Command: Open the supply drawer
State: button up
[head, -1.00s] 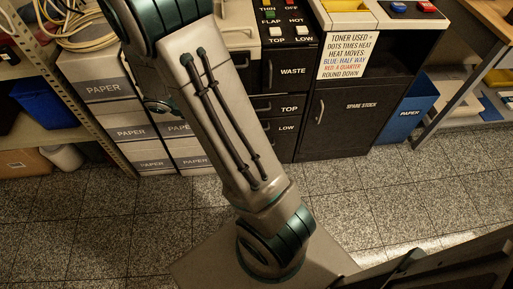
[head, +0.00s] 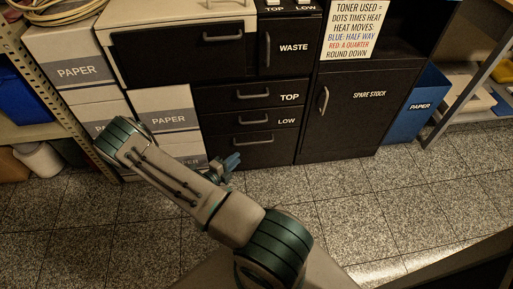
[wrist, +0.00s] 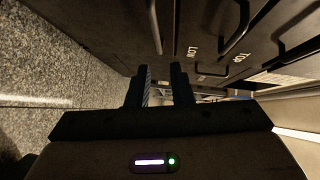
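A dark cabinet has a stack of drawers with bar handles: a drawer marked TOP (head: 240,97), one marked LOW (head: 240,119) and an unmarked bottom drawer (head: 260,152). All look shut. No label in view reads "supply". My gripper (head: 232,164) is low in front of the stack's left side, near the bottom drawer. In the wrist view my gripper (wrist: 162,85) has its two fingers apart with nothing between them. The dark drawer fronts run along the right of that view, with a bar handle (wrist: 155,25) ahead of the fingers. Contact cannot be seen.
A wide drawer (head: 175,58) and a WASTE door (head: 283,60) are above. A SPARE STOCK cabinet (head: 350,120) and blue paper bin (head: 415,110) stand right. Paper boxes (head: 165,105) stand left, close to my arm. The tiled floor (head: 380,195) in front is clear.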

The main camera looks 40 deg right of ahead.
aim_at(256, 142)
jog(key=b+x, duration=0.1)
jog(key=x, duration=0.3)
jog(key=b+x, duration=0.2)
jog(key=x, duration=0.3)
jog(key=b+x, duration=0.1)
jog(key=x, duration=0.4)
jog(key=shift+a+f, duration=0.1)
jog(key=shift+f, duration=0.15)
grip_shut()
